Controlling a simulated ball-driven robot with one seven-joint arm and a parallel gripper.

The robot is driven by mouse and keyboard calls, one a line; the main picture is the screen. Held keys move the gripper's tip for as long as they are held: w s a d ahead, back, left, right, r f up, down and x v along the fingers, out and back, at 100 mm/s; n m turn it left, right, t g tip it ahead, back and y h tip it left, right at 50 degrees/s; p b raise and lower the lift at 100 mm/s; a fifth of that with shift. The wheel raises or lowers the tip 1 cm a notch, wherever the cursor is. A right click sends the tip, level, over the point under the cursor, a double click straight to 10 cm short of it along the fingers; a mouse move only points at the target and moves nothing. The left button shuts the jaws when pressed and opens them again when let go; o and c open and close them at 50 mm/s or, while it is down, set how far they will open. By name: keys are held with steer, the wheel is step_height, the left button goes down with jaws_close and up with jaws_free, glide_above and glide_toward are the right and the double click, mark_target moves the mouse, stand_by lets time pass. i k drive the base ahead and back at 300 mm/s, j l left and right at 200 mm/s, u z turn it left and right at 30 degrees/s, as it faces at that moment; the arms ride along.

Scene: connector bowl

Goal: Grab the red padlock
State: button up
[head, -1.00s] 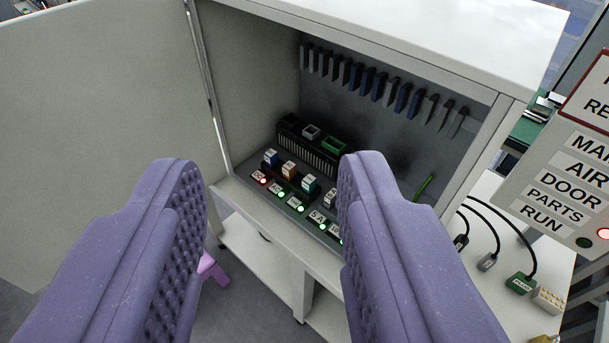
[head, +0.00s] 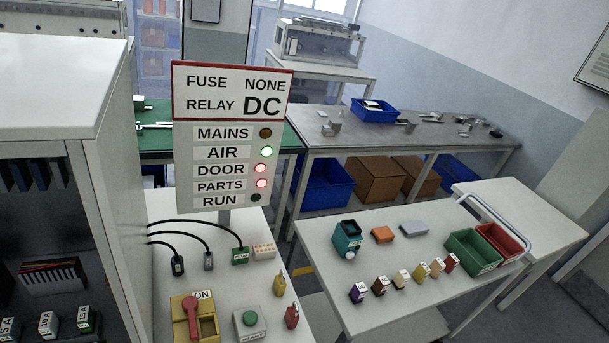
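A small red object (head: 292,317) that looks like the red padlock stands on the white bench top near the bottom of the view, right of the green push-button box (head: 250,322). A similar yellow one (head: 279,286) stands just behind it. The red one is small, so its details are hard to tell. Nothing covers it. My gripper's fingers do not show in this view, so I cannot see where they are or what they hold.
A yellow switch box with a red handle (head: 194,318) is left of the button box. A sign panel (head: 226,140) rises behind. The open cabinet (head: 62,190) stands at left. A white cart (head: 390,318) with small blocks and green and red bins is at right.

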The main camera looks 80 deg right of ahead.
mark_target(291, 317)
steer(key=z, duration=2.5)
